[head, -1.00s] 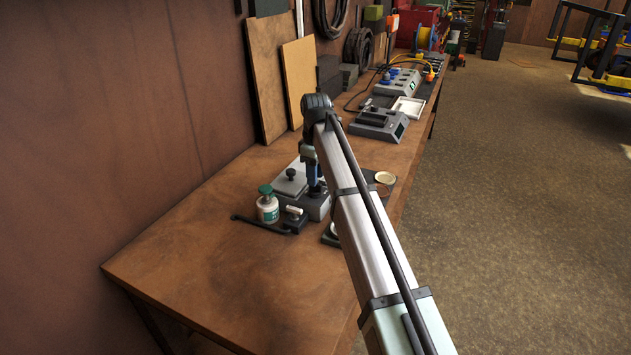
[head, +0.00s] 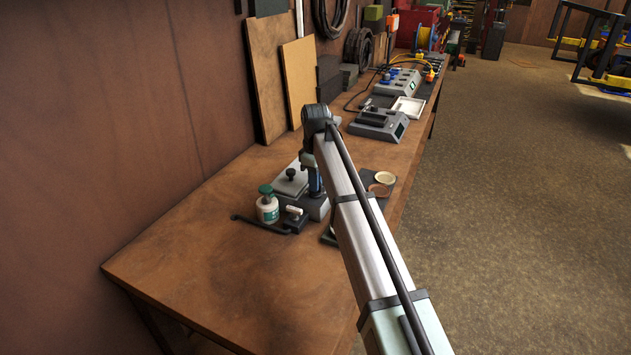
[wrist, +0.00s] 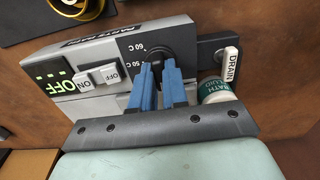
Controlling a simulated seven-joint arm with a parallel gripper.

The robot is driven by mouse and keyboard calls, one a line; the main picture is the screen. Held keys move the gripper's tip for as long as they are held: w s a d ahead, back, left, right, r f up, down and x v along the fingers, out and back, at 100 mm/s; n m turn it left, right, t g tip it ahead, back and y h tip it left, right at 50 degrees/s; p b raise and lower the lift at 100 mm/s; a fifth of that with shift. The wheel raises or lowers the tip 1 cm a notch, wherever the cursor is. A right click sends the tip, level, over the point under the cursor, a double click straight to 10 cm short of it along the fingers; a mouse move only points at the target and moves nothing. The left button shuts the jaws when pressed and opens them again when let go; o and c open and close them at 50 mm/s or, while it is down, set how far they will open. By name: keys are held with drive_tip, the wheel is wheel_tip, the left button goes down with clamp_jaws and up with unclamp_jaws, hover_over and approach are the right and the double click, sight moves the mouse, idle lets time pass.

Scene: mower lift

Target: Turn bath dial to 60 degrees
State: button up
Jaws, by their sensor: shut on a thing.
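The parts bath is a grey box (head: 317,208) on the bench, partly hidden by my arm in the head view. In the wrist view its sloped panel (wrist: 190,33) carries a round black dial (wrist: 155,42) with 60 C and 50 C marks beside it. My gripper (wrist: 157,68) has its blue fingers shut on the dial's grip, which is mostly hidden between them. I cannot read the exact angle. The display (wrist: 54,79) shows green OFF. White ON and OFF switches (wrist: 98,76) sit between display and dial.
A drain handle (wrist: 231,66) marked DRAIN and a bath fluid bottle (wrist: 214,90) stand close beside the fingers. The green-capped bottle also shows in the head view (head: 267,209). Grey bench devices (head: 380,124) stand farther back.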

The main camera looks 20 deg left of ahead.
drive_tip(key=shift+m, duration=0.4)
clamp_jaws()
drive_tip(key=m, duration=0.5)
drive_tip(key=shift+m, duration=0.3)
drive_tip(key=m, duration=0.3)
drive_tip(key=shift+m, duration=0.3)
drive_tip(key=m, duration=0.3)
drive_tip(key=shift+m, duration=0.3)
drive_tip(key=m, duration=1.3)
drive_tip(key=shift+w+m, duration=0.1)
drive_tip(key=shift+m, duration=0.2)
drive_tip(key=o, duration=0.7)
unclamp_jaws()
drive_tip(key=shift+c, duration=0.2)
drive_tip(key=shift+r, duration=0.1)
